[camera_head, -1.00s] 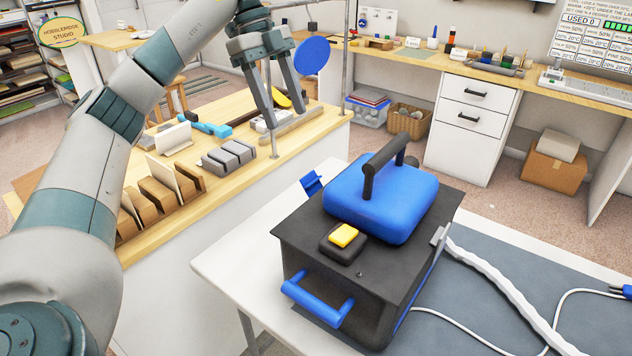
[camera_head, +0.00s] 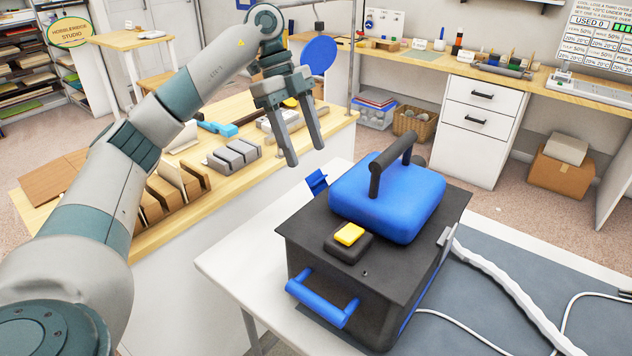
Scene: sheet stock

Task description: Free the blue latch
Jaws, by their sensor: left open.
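A black box-shaped machine (camera_head: 308,236) with a blue padded lid (camera_head: 388,203) stands on the white table. A black bar handle (camera_head: 391,163) rises from the lid. A small blue latch (camera_head: 317,181) sticks out at the machine's back left edge; its lower part is hidden behind the box. A blue bar handle (camera_head: 322,298) is on the front face, and a yellow button (camera_head: 349,234) sits on a black block on top. My left gripper (camera_head: 306,156) is open and empty, fingers pointing down, above and slightly left of the latch, apart from it. My right gripper is not in view.
The white table (camera_head: 222,262) has free room left of the machine. A grey mat (camera_head: 510,290) with a white hose and cable lies at right. A wooden bench (camera_head: 225,185) with grey blocks and sorted boards stands behind left, near a metal post.

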